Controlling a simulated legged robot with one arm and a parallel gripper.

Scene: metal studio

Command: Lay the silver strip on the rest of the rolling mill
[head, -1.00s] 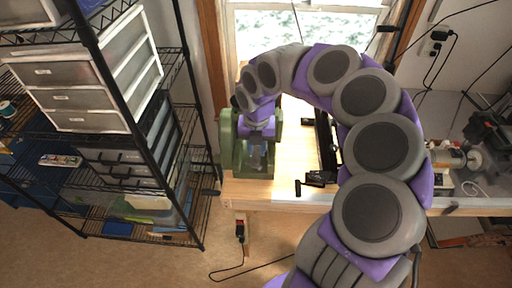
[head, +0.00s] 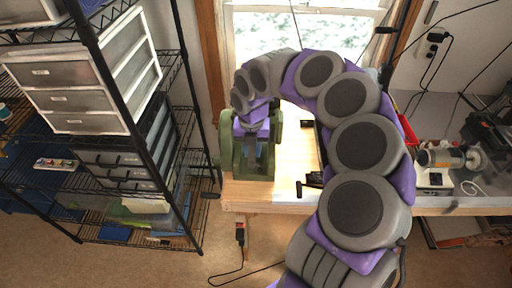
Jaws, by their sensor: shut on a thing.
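The green rolling mill (head: 227,158) stands at the left end of the wooden bench, in front of the window. My arm arches over from the right, and my gripper (head: 251,143) points down at the mill, between its green side frames. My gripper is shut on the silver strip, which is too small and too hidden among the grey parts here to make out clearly. The mill's rest cannot be told apart from the parts around it. Whether the strip touches the mill cannot be seen.
A black tool with a handle (head: 312,182) lies there, partly behind my arm. A grey-topped bench with a small motor (head: 445,158) is at right. A black wire rack with drawers (head: 75,100) stands at left.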

